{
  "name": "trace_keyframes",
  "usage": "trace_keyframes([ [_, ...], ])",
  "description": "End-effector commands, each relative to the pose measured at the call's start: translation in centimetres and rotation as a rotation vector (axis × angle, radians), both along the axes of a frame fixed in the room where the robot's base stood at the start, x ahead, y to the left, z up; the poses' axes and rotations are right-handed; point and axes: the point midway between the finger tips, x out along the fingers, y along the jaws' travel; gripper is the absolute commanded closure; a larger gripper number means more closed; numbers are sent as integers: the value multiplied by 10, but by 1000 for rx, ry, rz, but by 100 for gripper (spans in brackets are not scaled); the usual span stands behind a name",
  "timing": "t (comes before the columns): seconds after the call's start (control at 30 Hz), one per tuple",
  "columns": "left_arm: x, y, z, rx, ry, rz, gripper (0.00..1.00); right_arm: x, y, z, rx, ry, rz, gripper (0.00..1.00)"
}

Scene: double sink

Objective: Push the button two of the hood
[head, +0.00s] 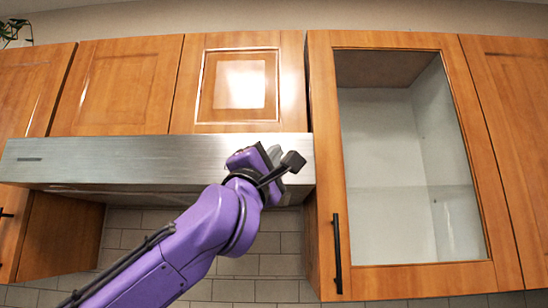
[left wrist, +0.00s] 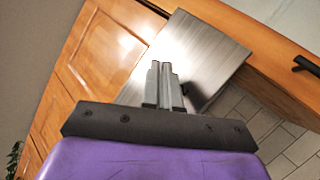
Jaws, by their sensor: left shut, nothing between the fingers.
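The hood (head: 120,155) is a long brushed-steel box under the wooden cabinets, left of centre in the head view. A small dark strip shows at the left of its front face. No separate buttons can be made out. My left gripper (head: 272,153) is in front of the hood's right end and covers part of it. In the left wrist view the left gripper (left wrist: 160,66) is shut and empty, its fingers together and pointing at the steel hood (left wrist: 210,50). I cannot tell whether the fingertips touch the steel. My right gripper is in neither view.
A glass-front cabinet (head: 320,180) with a black handle (head: 337,253) stands right of the hood. Wooden cabinet doors (head: 120,85) line the wall above and to the left. Grey tiles (head: 262,265) cover the wall below. A plant (head: 14,32) shows at the top left.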

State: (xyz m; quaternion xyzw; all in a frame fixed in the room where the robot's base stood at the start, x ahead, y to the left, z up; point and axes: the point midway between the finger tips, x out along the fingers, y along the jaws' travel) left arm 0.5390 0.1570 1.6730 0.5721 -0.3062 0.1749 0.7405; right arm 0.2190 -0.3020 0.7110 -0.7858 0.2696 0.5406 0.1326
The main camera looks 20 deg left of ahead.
Motion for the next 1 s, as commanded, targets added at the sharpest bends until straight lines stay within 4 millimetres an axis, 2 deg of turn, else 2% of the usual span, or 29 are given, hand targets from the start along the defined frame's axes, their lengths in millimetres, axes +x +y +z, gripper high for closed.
trace_keyframes([
  [1.0, 10, 3, 0, 0, 0, 0, 100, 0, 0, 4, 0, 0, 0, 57],
])
